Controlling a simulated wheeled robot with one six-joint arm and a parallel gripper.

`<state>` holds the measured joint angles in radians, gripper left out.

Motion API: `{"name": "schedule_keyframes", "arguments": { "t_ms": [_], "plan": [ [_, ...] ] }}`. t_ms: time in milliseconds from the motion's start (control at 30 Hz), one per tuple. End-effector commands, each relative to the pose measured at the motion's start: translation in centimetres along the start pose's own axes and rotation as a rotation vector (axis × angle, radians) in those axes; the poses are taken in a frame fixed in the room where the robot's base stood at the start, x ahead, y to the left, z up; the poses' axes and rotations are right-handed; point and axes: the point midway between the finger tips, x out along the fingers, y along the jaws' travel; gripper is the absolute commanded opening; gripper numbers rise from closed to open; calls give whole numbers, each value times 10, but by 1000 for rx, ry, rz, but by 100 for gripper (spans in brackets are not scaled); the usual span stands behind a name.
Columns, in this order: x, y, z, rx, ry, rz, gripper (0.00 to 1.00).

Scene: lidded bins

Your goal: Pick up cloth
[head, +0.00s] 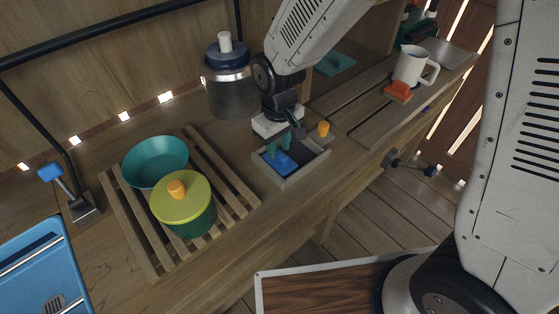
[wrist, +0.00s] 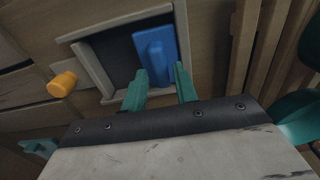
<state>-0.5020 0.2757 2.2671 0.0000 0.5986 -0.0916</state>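A blue flat block-like piece (head: 282,162), possibly the cloth, lies in a small grey open bin (head: 311,163). In the wrist view the blue piece (wrist: 157,55) lies just past my fingertips, inside the bin (wrist: 92,72). My gripper (head: 280,143) points down over the bin, its teal fingers close above the blue piece. In the wrist view my gripper (wrist: 160,80) has its fingers apart with nothing clearly held between them. Contact with the blue piece cannot be told. A flat teal piece (head: 335,63), which may also be cloth, lies on the shelf behind.
An orange knob (head: 323,129) stands at the bin's right rim. A lidded jar (head: 228,88) stands behind. A slatted rack (head: 130,216) at left holds a teal bowl (head: 155,161) and a yellow-lidded pot (head: 181,203). A white mug (head: 412,66) and orange-red block (head: 398,91) are at right.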

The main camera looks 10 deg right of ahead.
Motion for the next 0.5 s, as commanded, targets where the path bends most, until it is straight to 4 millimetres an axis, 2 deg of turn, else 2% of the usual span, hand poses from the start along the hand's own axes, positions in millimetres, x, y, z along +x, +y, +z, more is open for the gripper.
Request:
{"name": "schedule_keyframes", "arguments": {
  "t_ms": [33,167,433,500],
  "plan": [
    [9,0,1,0,-4,0,29],
    [22,0,1,0,-3,0,29],
    [25,0,0,-1,0,0,29],
    [25,0,0,-1,0,0,10]
  ]
}}
